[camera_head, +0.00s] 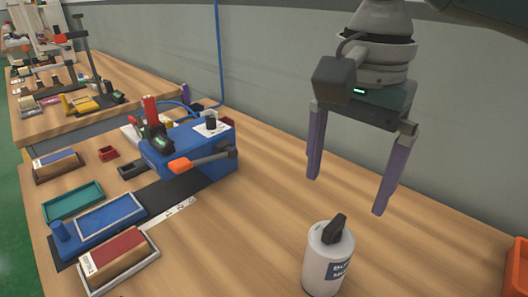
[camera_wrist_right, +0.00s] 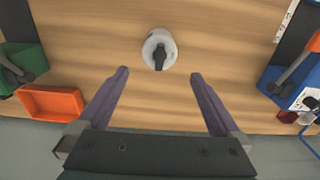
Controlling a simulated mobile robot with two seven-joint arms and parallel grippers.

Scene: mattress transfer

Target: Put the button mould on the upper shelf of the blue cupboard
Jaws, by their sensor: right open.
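The button mould (camera_head: 320,272) is a light grey cylinder with a black handle on top and a dark label with partly readable lettering. It stands upright on the wooden bench, at the lower edge of the head view. The right wrist view shows it from above (camera_wrist_right: 150,47), just beyond the fingertips and roughly centred between them. My right gripper (camera_head: 346,195) is open and empty, pointing down above the bench, apart from the mould. It also shows in the right wrist view (camera_wrist_right: 160,73). My left gripper is not in view. No blue cupboard shows in either view.
A blue machine (camera_head: 205,160) with an orange-ended lever stands left of the mould. Trays, including a blue one (camera_head: 110,219), lie farther left. An orange bin (camera_wrist_right: 52,102) is on the mould's other side. The bench around the mould is clear; a wall runs behind.

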